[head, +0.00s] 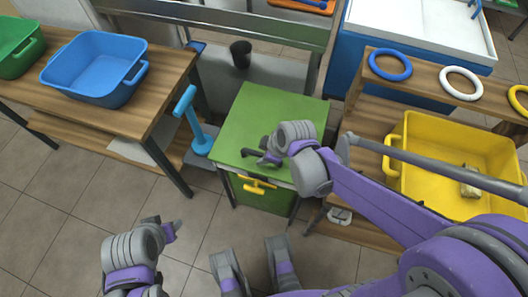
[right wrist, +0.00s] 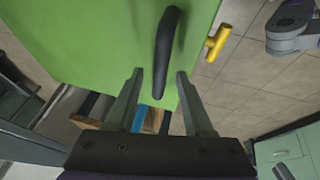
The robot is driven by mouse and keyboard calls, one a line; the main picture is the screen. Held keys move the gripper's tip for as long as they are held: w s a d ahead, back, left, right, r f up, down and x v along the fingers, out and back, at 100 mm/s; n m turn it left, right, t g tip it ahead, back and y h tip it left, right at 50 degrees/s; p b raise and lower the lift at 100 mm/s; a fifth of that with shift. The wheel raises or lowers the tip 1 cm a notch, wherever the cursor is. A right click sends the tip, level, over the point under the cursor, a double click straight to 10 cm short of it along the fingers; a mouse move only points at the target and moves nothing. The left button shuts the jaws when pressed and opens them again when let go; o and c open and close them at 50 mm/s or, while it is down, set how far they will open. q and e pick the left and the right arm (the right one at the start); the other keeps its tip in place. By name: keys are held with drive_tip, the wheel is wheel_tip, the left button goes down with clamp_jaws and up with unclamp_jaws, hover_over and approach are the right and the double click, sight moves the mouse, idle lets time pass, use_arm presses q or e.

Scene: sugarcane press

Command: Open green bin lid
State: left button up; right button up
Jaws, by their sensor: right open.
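The green bin (head: 262,200) stands in the middle of the head view, its flat green lid (head: 275,105) lying closed on top. A black bar handle (right wrist: 168,45) is on the lid; in the head view my right gripper (head: 262,158) partly hides it. A yellow handle (head: 257,185) is on the bin's front and also shows in the right wrist view (right wrist: 216,43). My right gripper is open over the lid, its fingers (right wrist: 158,82) on either side of the handle's near end. I cannot tell whether they touch it. My left gripper (head: 172,229) is low at left, away from the bin.
A wooden table with a blue tub (head: 95,68) stands left, with a light-blue upright handle (head: 186,103) beside it. A wooden bench with a yellow tub (head: 440,135) and rings stands right. A black cup (head: 240,55) is behind the bin. Tiled floor in front is clear.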

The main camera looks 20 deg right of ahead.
clamp_jaws()
idle(1.4)
